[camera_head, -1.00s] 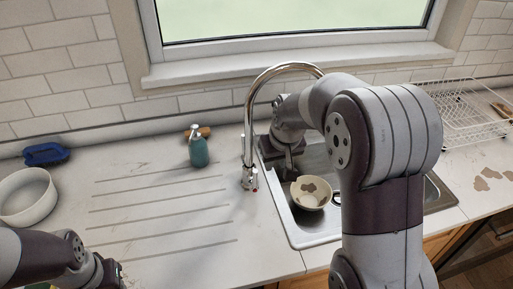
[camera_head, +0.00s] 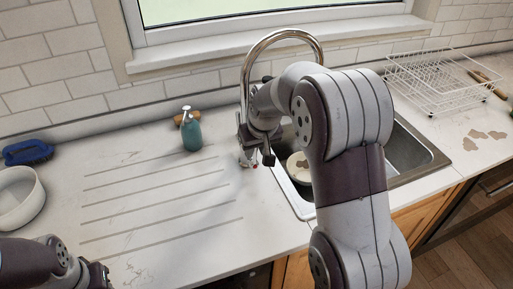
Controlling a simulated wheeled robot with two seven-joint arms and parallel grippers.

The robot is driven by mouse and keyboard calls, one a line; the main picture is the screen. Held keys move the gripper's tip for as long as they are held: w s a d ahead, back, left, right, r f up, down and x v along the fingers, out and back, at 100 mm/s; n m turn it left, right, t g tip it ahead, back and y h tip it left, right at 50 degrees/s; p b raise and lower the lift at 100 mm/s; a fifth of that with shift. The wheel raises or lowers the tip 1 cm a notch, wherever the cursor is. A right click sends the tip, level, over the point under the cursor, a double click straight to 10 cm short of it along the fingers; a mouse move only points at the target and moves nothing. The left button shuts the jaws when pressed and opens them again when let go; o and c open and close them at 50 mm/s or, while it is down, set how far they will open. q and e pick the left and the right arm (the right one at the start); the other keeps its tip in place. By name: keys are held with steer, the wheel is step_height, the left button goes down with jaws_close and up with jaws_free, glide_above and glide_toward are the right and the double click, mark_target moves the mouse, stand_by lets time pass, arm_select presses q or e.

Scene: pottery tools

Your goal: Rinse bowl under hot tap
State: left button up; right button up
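The bowl (camera_head: 297,164), pale with a brown stain inside, sits in the metal sink and is mostly hidden behind my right arm. The chrome tap (camera_head: 247,75) arches up at the sink's left edge, with a small red mark near its base. My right gripper (camera_head: 256,157) is at the lower part of the tap, pointing down, with its fingers apart and no object seen between them. Whether it touches the tap is unclear. My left gripper (camera_head: 98,274) is at the bottom left edge, low over the counter, and its fingers cannot be made out.
A teal soap bottle (camera_head: 191,131) stands left of the tap, with a brown item behind it. A blue brush (camera_head: 28,152) and a white bowl (camera_head: 20,198) are at the far left. A white wire rack (camera_head: 440,78) is right of the sink. The grooved drainboard is clear.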

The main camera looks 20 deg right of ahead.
arm_select(q)
steer(key=shift+f, duration=0.15)
steer(key=shift+f+b, duration=0.45)
steer(key=shift+b, duration=0.1)
arm_select(e)
steer(key=d, duration=0.1)
steer(key=d+f, duration=0.2)
steer(key=d, duration=0.1)
steer(key=shift+s+d, duration=0.1)
steer(key=shift+s, duration=0.1)
steer(key=shift+s+f, duration=0.15)
steer(key=shift+f, duration=0.1)
stand_by(2.5)
stand_by(1.3)
